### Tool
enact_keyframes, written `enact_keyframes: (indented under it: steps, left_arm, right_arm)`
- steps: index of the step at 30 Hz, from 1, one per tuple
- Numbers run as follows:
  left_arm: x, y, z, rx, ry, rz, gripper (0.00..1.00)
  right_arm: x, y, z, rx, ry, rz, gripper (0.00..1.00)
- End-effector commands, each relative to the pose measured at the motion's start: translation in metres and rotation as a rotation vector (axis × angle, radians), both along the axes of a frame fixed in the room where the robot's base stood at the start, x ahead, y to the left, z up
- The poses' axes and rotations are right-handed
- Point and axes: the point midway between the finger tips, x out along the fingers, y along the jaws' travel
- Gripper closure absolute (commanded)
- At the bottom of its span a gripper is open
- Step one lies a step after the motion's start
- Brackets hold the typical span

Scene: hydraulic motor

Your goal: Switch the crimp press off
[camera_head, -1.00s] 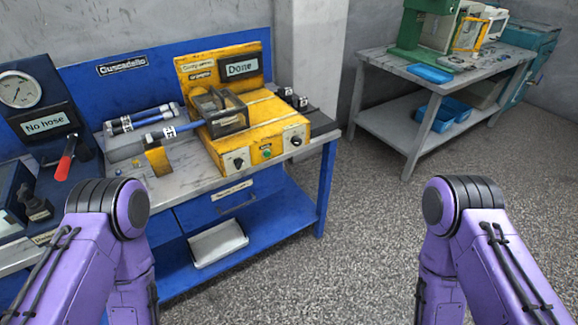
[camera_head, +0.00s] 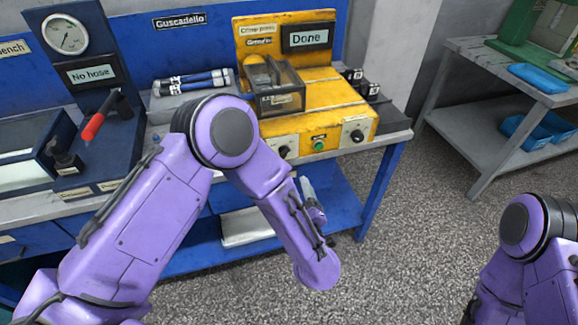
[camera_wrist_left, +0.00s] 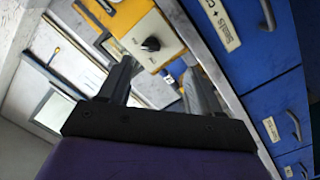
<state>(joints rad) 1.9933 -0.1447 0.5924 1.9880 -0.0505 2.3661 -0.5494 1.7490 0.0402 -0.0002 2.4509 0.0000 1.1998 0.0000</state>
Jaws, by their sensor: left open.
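The yellow crimp press (camera_head: 330,95) stands on the bench, and its display (camera_head: 306,37) reads "Done". Its front panel has a dark left knob (camera_head: 284,152) beside my arm, a lit green button (camera_head: 319,145) and a right knob (camera_head: 357,136). In the left wrist view, one black knob (camera_wrist_left: 150,44) on a pale plate shows just beyond my left gripper (camera_wrist_left: 158,72). The gripper is open, its fingers apart with nothing clearly between them. I cannot tell whether it touches the panel. In the head view my forearm hides most of this gripper. My right gripper is out of view.
A gauge stand with a "No hose" display (camera_head: 91,73) and red-handled lever (camera_head: 98,122) is at left. Several hoses (camera_head: 193,80) lie behind my left arm. Blue drawers (camera_wrist_left: 265,75) are below the bench edge. Floor is clear between bench and grey table (camera_head: 480,130).

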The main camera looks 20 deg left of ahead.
Motion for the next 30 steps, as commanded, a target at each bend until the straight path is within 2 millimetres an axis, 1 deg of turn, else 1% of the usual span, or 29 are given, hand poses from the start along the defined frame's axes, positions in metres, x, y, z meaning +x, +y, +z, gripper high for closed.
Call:
enact_keyframes:
  steps: [1,2,5,8,15,18,22,29,30]
  left_arm:
    - [0.003,-0.007,0.008,-0.029,-0.046,0.042,0.36]
    - [0.004,-0.01,0.013,-0.043,-0.065,0.062,0.36]
    - [0.009,-0.01,0.022,-0.063,-0.088,0.096,0.36]
    - [0.023,0.001,0.024,-0.063,-0.088,0.101,0.36]
    - [0.067,0.032,0.023,-0.062,-0.085,0.099,0.36]
    - [0.08,0.04,0.023,-0.062,-0.085,0.097,0.36]
    - [0.089,0.046,0.022,-0.061,-0.086,0.094,0.36]
    - [0.091,0.046,0.021,-0.059,-0.085,0.092,0.36]
    - [0.091,0.046,0.021,-0.059,-0.085,0.092,0.39]
  right_arm:
    - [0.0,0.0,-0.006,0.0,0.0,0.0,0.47]
    - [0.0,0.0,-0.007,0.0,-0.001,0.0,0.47]
    - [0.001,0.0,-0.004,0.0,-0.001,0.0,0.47]
    - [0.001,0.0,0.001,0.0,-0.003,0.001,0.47]
    - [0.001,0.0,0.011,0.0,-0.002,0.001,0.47]
    - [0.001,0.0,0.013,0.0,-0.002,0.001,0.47]
    - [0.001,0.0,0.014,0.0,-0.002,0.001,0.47]
    - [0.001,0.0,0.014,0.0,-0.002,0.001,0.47]
    - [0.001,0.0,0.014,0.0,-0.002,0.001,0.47]
